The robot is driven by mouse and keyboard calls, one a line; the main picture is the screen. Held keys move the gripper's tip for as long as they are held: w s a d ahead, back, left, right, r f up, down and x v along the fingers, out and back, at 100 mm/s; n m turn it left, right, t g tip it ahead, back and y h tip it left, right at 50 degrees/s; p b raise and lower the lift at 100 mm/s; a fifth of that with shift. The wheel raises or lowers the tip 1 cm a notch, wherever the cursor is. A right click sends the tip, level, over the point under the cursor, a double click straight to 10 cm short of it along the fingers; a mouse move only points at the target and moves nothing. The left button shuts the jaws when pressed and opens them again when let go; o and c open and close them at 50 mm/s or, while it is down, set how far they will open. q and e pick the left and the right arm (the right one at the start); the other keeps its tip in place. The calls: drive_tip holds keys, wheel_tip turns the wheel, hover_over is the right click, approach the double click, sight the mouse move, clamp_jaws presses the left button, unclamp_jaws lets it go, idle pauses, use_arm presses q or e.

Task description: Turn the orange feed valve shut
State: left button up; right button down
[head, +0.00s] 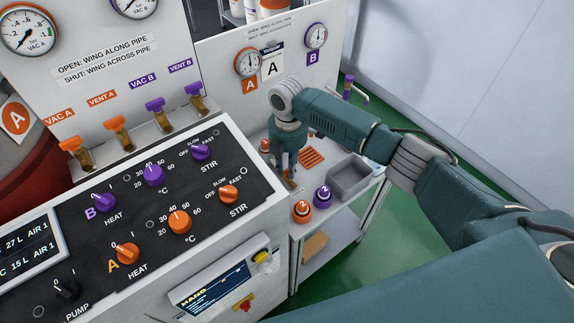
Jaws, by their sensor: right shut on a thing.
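My right gripper (288,172) points down over the white side bench at the right of the console. It is shut on what looks like the orange feed valve (291,183). Only a small brass and orange bit shows below the fingers. The wing is mostly hidden by the fingers, so I cannot tell whether it lies along or across its pipe. A sign on the console (107,57) reads open for wing along pipe, shut for wing across pipe. My left gripper is not in view.
A purple-handled valve (348,86) stands behind my right arm. Orange (302,211) and purple (323,196) numbered caps and a grey bin (350,176) sit close by on the bench. Gauges A (248,63) and B (316,36) are on the panel behind. Console knobs lie left.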

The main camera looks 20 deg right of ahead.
drive_tip(key=shift+s+d+f+n, duration=0.25)
drive_tip(key=shift+d+n, duration=0.15)
drive_tip(key=shift+n, duration=0.1)
drive_tip(key=c, duration=1.6)
unclamp_jaws()
drive_tip(key=shift+d, duration=0.1)
drive_tip(key=shift+c, duration=0.2)
drive_tip(key=shift+r, duration=0.1)
drive_tip(key=shift+r, duration=0.1)
drive_tip(key=shift+w+r, duration=0.1)
drive_tip(key=shift+r, duration=0.05)
wheel_tip(320, 180, up, 12)
drive_tip(key=shift+f, duration=0.25)
